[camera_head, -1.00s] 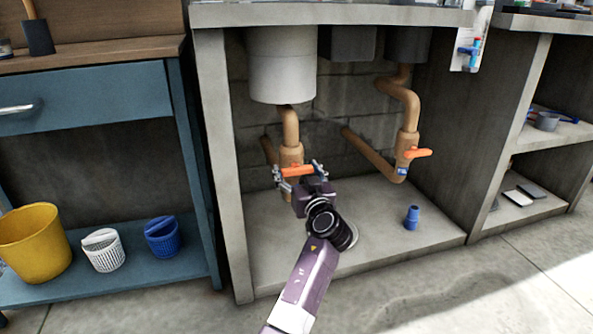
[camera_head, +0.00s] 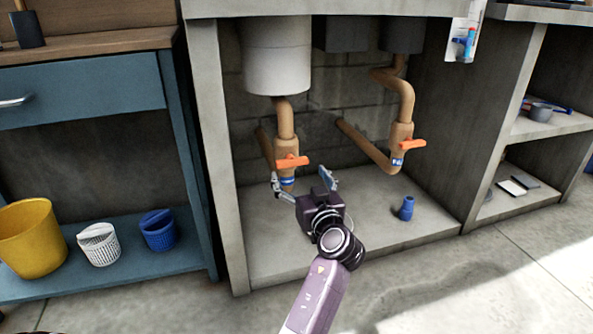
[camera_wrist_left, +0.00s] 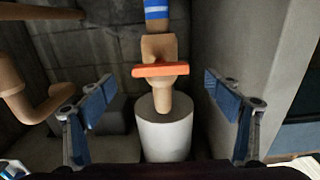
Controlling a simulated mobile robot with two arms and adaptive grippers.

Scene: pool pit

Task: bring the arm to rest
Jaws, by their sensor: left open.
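My left gripper (camera_head: 303,181) is open and empty in front of the left valve under the counter. Its arm comes up from the bottom of the head view. The left valve's orange handle (camera_head: 292,161) lies crosswise on a tan pipe, with a blue and white band below it. In the left wrist view, the same orange handle (camera_wrist_left: 160,70) shows between the two spread fingers (camera_wrist_left: 160,100), apart from both. The view there appears upside down, with the white cylinder (camera_wrist_left: 166,135) below the handle. My right gripper is not in view.
A second pipe with an orange handle (camera_head: 412,144) stands to the right. A blue fitting (camera_head: 406,208) stands on the cabinet floor. The cabinet's left wall (camera_head: 215,150) is close to the gripper. Baskets and a yellow bucket (camera_head: 30,238) stand on the left shelf. The front floor is clear.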

